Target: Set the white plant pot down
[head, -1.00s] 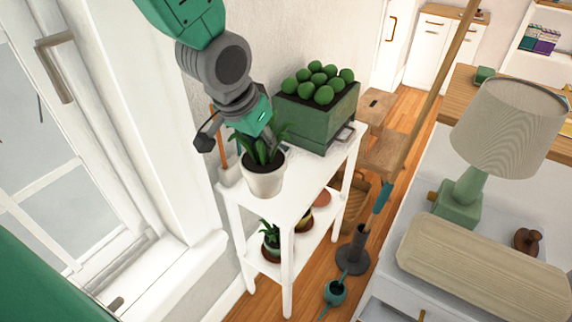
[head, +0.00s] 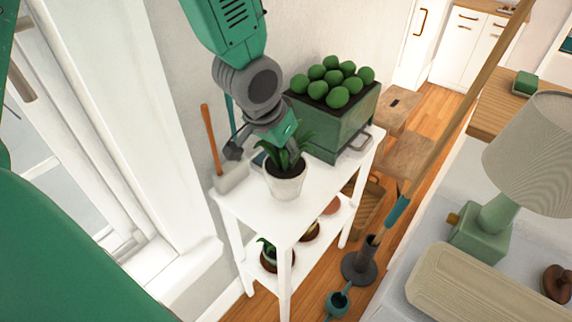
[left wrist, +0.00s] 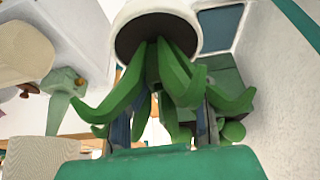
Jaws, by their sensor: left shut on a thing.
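The white plant pot (head: 285,184), with dark soil and broad green leaves, is upright at the top of the white shelf stand (head: 245,200). I cannot tell whether its base touches the top board. My left gripper (head: 282,146) comes down from above and is shut on the potted plant among its leaves. In the left wrist view the pot's rim (left wrist: 197,28) is at the top, with the leaves (left wrist: 185,75) spreading between and around the fingers. The leaves hide much of the fingers and the exact contact. My right gripper is not in view.
A green planter box (head: 325,125) with round green plants stands behind the pot. A trowel with an orange handle (head: 211,135) is at the back left. Bare board lies in front and right of the pot. Small potted plants (head: 275,258) stand on the lower shelf.

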